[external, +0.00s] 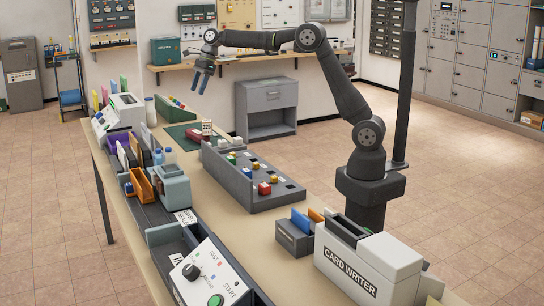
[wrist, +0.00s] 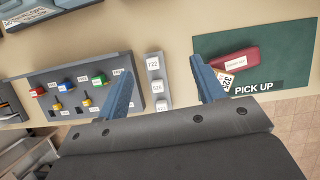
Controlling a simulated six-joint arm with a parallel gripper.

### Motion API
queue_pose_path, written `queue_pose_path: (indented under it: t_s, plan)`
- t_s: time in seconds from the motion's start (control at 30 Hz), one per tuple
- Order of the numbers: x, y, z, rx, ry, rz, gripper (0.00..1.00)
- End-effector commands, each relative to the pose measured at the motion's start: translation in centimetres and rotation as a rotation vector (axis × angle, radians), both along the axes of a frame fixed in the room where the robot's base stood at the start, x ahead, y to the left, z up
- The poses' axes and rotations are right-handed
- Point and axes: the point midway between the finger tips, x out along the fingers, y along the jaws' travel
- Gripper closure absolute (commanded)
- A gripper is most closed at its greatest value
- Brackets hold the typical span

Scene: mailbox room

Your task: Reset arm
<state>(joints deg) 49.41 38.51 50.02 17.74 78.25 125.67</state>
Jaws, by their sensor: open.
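My gripper (external: 202,76) hangs above the far part of the long table (external: 222,195), its fingers pointing down. In the wrist view my gripper (wrist: 165,85) shows two blue fingers spread wide apart with nothing held between them. A green mat marked PICK UP (wrist: 294,65) lies on the table to the right of the fingers in the wrist view. A dark red item (wrist: 238,57) with a white label lies on the mat. A white tag with a number (wrist: 226,82) is beside it, partly hidden by the right finger.
A grey sorting panel (external: 237,183) with coloured blocks stands mid-table. A narrow strip with white number tags (wrist: 158,86) lies beside it in the wrist view. A card writer (external: 362,268), a control box (external: 210,278) and an orange bin (external: 142,186) line the table. The air around my gripper is clear.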

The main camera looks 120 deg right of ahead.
Motion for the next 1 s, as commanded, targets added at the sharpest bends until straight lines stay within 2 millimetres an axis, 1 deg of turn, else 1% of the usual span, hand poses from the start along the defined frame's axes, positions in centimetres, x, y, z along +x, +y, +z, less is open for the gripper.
queue_pose_path:
  t_s: [0.03,0.2,0.33,0.5,0.7,1.0]
  plan:
    - [0.8,0.8,0.0,0.0,0.0,0.022,0.38]
    - [3.1,3.3,0.0,0.0,0.001,0.084,0.38]
    - [4.5,5.0,0.0,0.0,0.001,0.125,0.38]
    - [5.6,6.5,0.0,0.0,0.001,0.161,0.38]
    - [6.0,7.0,0.0,0.001,0.001,0.174,0.38]
    - [6.0,7.0,0.0,0.0,0.001,0.173,0.38]
